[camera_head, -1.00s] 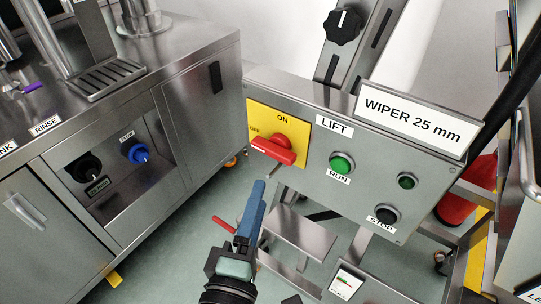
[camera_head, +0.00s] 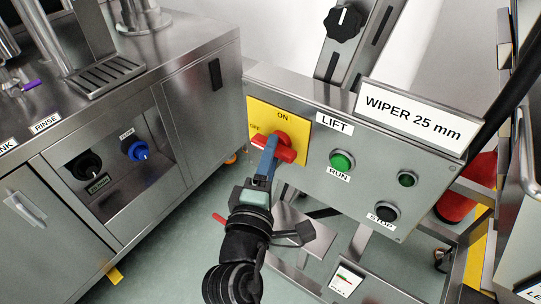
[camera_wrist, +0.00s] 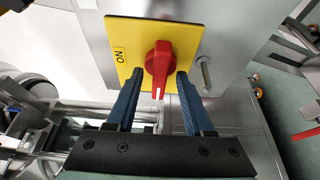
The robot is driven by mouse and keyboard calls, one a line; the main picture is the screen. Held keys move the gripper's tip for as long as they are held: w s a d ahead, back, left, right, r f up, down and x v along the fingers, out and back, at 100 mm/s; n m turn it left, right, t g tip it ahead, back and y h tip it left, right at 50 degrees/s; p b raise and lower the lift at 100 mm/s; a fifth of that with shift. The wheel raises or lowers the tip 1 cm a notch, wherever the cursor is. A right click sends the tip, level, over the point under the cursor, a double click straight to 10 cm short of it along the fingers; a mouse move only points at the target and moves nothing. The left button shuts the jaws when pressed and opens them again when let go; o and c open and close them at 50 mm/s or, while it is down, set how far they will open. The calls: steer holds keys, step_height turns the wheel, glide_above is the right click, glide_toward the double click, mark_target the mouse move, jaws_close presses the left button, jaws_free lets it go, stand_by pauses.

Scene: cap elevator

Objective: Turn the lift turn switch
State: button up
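The lift turn switch (camera_head: 287,154) is a red handle on a yellow plate (camera_head: 296,126) marked ON and OFF, at the left end of the grey LIFT panel. In the wrist view the red handle (camera_wrist: 158,65) has a white mark on its near end. My gripper (camera_head: 268,152) reaches the switch from below, and its blue fingers cover part of the handle. In the wrist view my gripper (camera_wrist: 160,76) is open, with one finger on each side of the handle. Small gaps seem to show between fingers and handle.
To the right on the panel are the green RUN button (camera_head: 342,161), a small green lamp (camera_head: 407,179) and the black STOP button (camera_head: 386,214). A steel cabinet (camera_head: 195,90) stands at the left. A metal pin (camera_wrist: 203,74) sits beside the yellow plate.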

jaws_close()
steer(key=shift+f+b, duration=0.2)
steer(key=shift+b, duration=0.4)
steer(key=m+h+b, duration=0.3)
steer(key=m+b, duration=0.4)
steer(key=b, duration=0.3)
steer(key=m+h+b, duration=0.3)
steer(key=m+b, duration=0.4)
steer(key=b, duration=0.4)
steer(key=m+h+b, duration=0.2)
steer(key=m+b, duration=0.6)
steer(key=b, duration=0.3)
steer(key=shift+w+a+f+t+h, duration=0.25)
steer(key=shift+a+f+t+h, duration=0.15)
steer(key=shift+r+m+b, duration=0.15)
steer(key=shift+m+b, duration=0.2)
steer(key=shift+m, duration=0.05)
steer(key=shift+o, duration=0.3)
jaws_free()
